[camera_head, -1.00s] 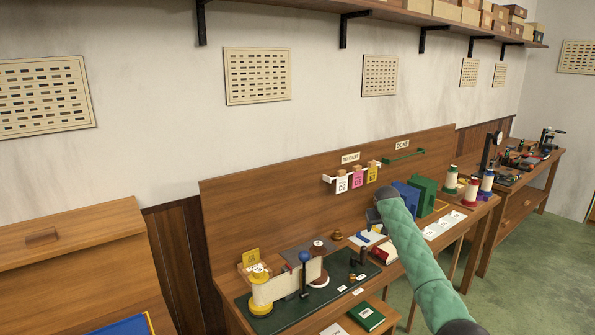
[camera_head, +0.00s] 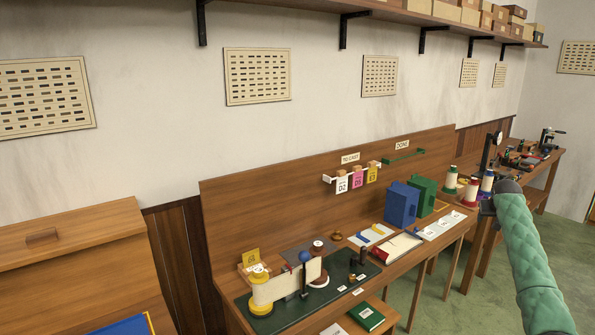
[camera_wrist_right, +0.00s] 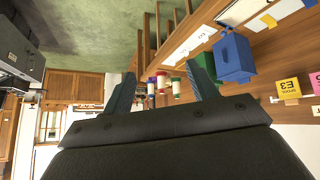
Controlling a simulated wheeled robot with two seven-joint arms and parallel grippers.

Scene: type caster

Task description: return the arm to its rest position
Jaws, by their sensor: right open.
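My right arm, in a green quilted sleeve, comes in from the lower right of the head view. My right gripper (camera_head: 487,207) is at the front edge of the bench's right end, near the spools, mostly hidden behind its own wrist. In the right wrist view its two fingers (camera_wrist_right: 164,88) stand wide apart with nothing between them. Spools show beyond the gap, clear of the fingers. My left gripper is not in view.
Tags hang on the back board.

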